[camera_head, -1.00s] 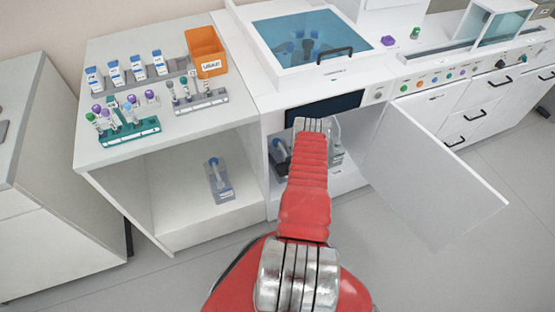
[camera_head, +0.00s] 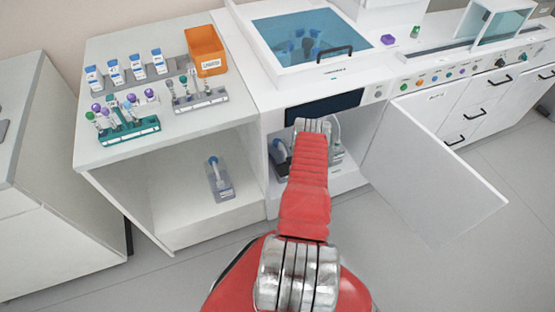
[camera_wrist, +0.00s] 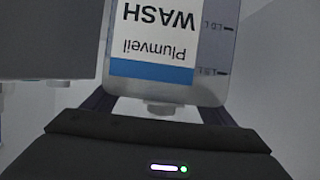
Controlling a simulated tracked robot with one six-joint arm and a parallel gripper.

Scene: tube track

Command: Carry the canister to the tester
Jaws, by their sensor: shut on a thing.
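The canister (camera_wrist: 175,75) fills the upper middle of the wrist view, a translucent body with a white and blue label reading "Plumveil WASH", upside down in that picture. My gripper (camera_wrist: 158,106) is shut on it, with dark fingers at both sides of its lower end. The tester (camera_head: 268,100) is the white machine with a blue window lid in the head view. Its lower bay is open, and my red arm reaches into the front of it. In the head view the arm hides my gripper and most or all of the held canister.
The bay door (camera_head: 432,180) stands swung open to the right. A similar container (camera_head: 278,152) stands in the bay's left part. Another container (camera_head: 219,178) stands on the lower shelf of the left bench (camera_head: 125,185). Tube racks and an orange bin (camera_head: 205,52) are on top.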

